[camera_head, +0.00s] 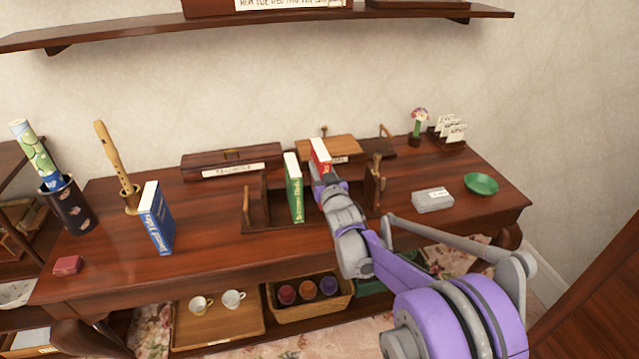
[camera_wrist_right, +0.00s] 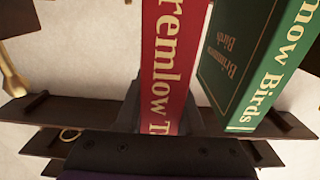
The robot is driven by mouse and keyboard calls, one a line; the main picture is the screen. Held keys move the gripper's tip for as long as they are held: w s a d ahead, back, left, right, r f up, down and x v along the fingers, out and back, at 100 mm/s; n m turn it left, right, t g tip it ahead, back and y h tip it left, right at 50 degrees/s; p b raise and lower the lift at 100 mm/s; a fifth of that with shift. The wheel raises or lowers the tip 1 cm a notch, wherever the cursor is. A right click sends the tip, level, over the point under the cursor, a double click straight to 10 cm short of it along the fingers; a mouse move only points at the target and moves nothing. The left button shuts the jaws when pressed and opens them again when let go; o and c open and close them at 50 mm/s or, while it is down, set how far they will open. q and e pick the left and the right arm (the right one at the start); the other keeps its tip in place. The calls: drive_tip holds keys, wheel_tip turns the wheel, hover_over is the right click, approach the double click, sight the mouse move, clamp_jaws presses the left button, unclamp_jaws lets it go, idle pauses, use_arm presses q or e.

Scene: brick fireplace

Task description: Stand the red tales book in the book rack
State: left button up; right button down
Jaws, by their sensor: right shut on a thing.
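The red tales book (camera_head: 321,154) is upright in my right gripper (camera_head: 327,183), over the right part of the wooden book rack (camera_head: 259,222). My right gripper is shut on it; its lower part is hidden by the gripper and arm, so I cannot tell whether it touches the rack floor. The green book (camera_head: 295,190) stands in the rack, just left of the red book with a gap between. In the right wrist view, the red book (camera_wrist_right: 165,60) rises from the gripper (camera_wrist_right: 165,125), and the green book (camera_wrist_right: 245,65) is at its right. My left gripper is out of view.
A blue book (camera_head: 156,218) stands on the table left of the rack. A long wooden box (camera_head: 230,160) and a wooden stand (camera_head: 327,147) are behind. A grey box (camera_head: 432,200) and green dish (camera_head: 481,184) are to the right. The front left tabletop is mostly clear.

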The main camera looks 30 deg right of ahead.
wheel_tip(320, 180, down, 4)
drive_tip(key=shift+f+b, duration=0.1)
drive_tip(key=shift+b, duration=0.3)
drive_tip(key=shift+w, duration=0.1)
drive_tip(key=c, duration=0.5)
unclamp_jaws()
